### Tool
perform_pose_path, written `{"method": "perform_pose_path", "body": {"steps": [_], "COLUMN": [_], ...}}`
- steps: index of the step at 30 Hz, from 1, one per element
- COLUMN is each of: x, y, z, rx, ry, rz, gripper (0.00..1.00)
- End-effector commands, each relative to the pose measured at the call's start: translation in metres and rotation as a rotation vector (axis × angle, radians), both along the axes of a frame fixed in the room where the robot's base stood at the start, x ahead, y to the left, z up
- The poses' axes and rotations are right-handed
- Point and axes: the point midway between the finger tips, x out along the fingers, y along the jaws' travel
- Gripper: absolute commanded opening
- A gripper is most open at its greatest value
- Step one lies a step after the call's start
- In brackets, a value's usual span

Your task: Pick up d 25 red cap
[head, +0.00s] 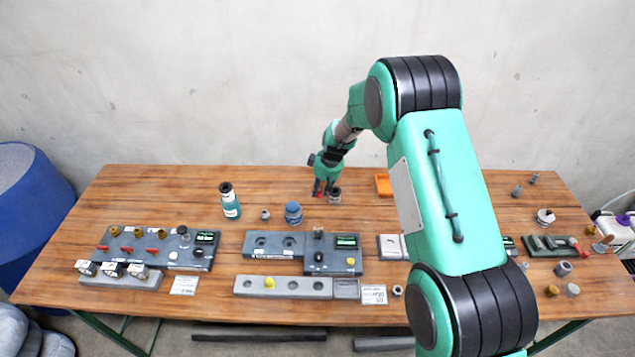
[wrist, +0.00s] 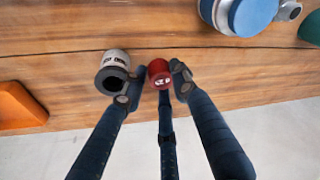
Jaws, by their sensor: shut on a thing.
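The red cap (wrist: 159,73) sits between the fingertips of my gripper (wrist: 155,85) in the wrist view, with white marking on its end. My gripper is shut on it. In the head view the red cap (head: 318,187) shows at the fingertips of my gripper (head: 323,182), low over the back middle of the table. I cannot tell whether the cap touches the table.
A grey-and-white ring fitting (wrist: 113,72) is close beside the left finger. An orange tray (head: 383,185) lies to the right. A blue-capped jar (head: 293,213) and a bottle (head: 229,202) stand to the left. Grey fixture blocks (head: 275,245) lie in front.

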Motion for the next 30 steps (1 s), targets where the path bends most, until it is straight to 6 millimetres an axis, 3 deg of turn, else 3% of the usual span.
{"method": "perform_pose_path", "body": {"steps": [9, 30], "x": [-0.018, -0.020], "y": [-0.005, -0.005], "z": [0.002, 0.002], "rx": [-0.001, -0.001], "ry": [-0.001, -0.001], "rz": [0.001, 0.001], "gripper": [0.17, 0.17]}}
